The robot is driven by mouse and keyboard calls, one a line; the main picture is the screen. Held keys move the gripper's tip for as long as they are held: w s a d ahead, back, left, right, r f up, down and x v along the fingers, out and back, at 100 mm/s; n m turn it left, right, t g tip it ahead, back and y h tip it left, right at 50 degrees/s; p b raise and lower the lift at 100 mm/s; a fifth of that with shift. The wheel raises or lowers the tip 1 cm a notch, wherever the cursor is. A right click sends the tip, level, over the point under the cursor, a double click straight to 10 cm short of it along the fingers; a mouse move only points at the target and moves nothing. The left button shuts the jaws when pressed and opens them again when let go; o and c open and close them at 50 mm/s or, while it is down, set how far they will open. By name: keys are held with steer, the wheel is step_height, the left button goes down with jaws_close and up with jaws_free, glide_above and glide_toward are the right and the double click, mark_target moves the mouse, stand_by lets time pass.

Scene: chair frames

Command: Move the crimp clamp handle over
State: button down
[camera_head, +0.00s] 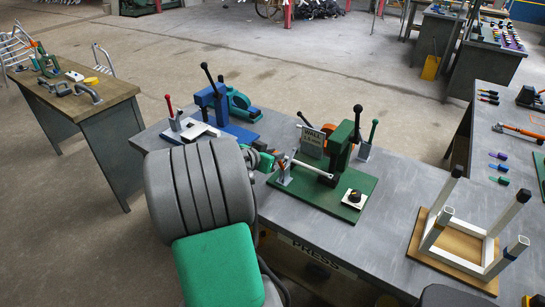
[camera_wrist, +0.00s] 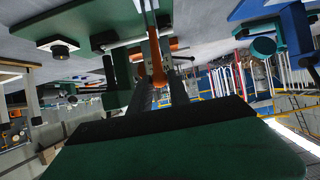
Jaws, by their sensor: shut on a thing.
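The crimp clamp handle is the orange lever (camera_wrist: 157,62) in the middle of the wrist view. It joins a pale metal clamp part (camera_wrist: 148,10) at the top of that view. My gripper (camera_wrist: 161,84) has its two dark fingers on either side of the handle's end and is shut on it. In the head view the orange handle (camera_head: 280,158) is small and partly hidden by my gripper (camera_head: 267,161). Its metal clamp (camera_head: 285,173) stands at the left edge of the green base plate (camera_head: 318,203). My arm hides part of the bench there.
A green press (camera_head: 340,145) with a black-knobbed lever and a dial stands on the green base. A blue machine (camera_head: 213,108) stands to its left. A green-handled clamp (camera_head: 366,145) stands to the right. An upturned white chair frame (camera_head: 472,235) stands farther right. Bare bench lies between.

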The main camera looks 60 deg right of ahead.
steer(key=shift+r, duration=0.1)
steer(key=shift+s+d+r+b, duration=0.15)
steer(key=shift+d+r+b, duration=0.1)
steer(key=shift+d, duration=0.55)
steer(key=shift+s+d+r+b, duration=0.15)
steer(key=shift+d+r, duration=0.05)
steer(key=shift+d, duration=0.55)
steer(key=shift+s+d+b, duration=0.15)
steer(key=shift+d+b, duration=0.2)
steer(key=shift+d, duration=0.55)
steer(key=c, duration=1.1)
jaws_free()
steer(key=shift+c, duration=0.2)
